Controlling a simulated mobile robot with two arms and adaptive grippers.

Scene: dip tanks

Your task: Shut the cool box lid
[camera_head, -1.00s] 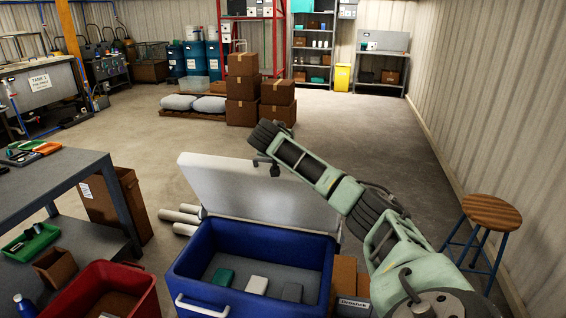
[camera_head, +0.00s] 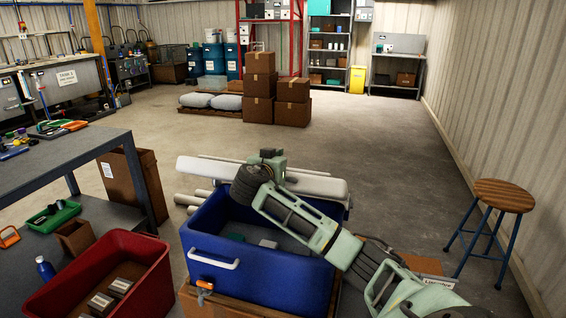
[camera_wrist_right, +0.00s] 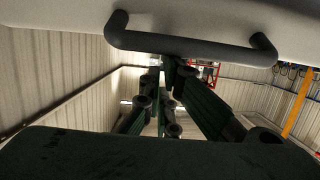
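The blue cool box (camera_head: 255,268) stands low in front of me, with pale and green blocks partly visible inside. Its white lid (camera_head: 315,186) shows nearly edge-on above the box's back rim, with the inside still uncovered; its exact tilt is hard to tell. My right gripper (camera_head: 268,158) is at the lid, around its middle. In the right wrist view a dark bar handle (camera_wrist_right: 190,47) on a pale surface (camera_wrist_right: 215,15) is close in front of the fingers (camera_wrist_right: 167,78). Finger spacing and contact are unclear. My left gripper is out of view.
A red crate (camera_head: 152,262) holding boxes stands left of the cool box. A grey workbench (camera_head: 75,160) and brown carton (camera_head: 150,180) are further left. A wooden stool (camera_head: 503,195) stands right. Stacked cartons (camera_head: 260,86) are behind; the floor between is clear.

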